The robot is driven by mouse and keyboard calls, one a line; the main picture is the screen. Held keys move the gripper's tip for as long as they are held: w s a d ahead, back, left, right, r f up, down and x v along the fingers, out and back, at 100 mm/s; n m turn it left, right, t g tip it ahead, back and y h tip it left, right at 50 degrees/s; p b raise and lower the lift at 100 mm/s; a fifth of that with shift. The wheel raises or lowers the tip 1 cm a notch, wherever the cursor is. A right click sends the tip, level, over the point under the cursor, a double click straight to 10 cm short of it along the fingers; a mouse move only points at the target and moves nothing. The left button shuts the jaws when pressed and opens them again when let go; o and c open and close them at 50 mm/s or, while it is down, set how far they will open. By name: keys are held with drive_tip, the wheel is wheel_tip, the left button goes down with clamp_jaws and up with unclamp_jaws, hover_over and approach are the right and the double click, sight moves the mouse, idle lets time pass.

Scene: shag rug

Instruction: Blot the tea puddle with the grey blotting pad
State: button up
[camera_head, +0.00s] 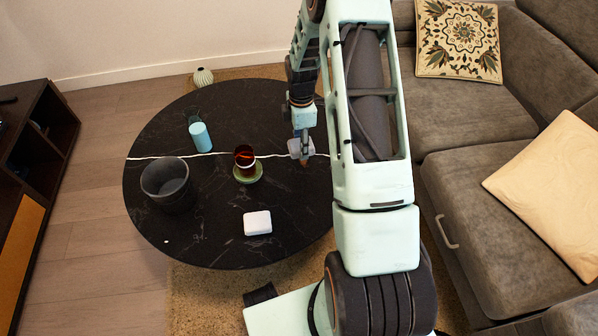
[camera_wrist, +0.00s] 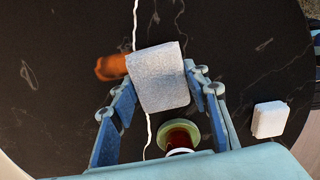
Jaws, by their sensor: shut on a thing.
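My gripper (camera_wrist: 158,82) is shut on the grey blotting pad (camera_wrist: 157,77), which is tilted between the fingers. In the head view the grey pad (camera_head: 296,148) shows at the end of my arm, over the right part of the dark round table. The orange-brown tea puddle (camera_wrist: 110,67) lies just left of the pad in the wrist view, and the pad may hide part of it. In the head view a small bit of the puddle (camera_head: 304,163) shows below the gripper. I cannot tell whether the pad touches the table.
A glass of dark tea (camera_head: 244,156) stands on a green saucer (camera_head: 248,177) near the table's middle.

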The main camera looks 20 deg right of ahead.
drive_tip(key=shift+w+d+r+b, duration=0.1)
drive_tip(key=shift+w+d+b, duration=0.1)
drive_tip(key=shift+w, duration=0.25)
drive_tip(key=shift+w+d+r+b, duration=0.1)
drive_tip(key=shift+w+b, duration=0.05)
drive_tip(key=shift+w, duration=0.25)
drive_tip(key=shift+f+b, duration=1.95)
drive_tip(key=shift+f, duration=0.95)
drive_tip(key=shift+f+b, duration=0.3)
drive_tip(key=shift+f, duration=0.25)
drive_tip(key=shift+r, duration=0.1)
drive_tip(key=shift+r+p, duration=2.5)
drive_tip(key=shift+r, duration=1)
drive_tip(key=shift+w, duration=0.1)
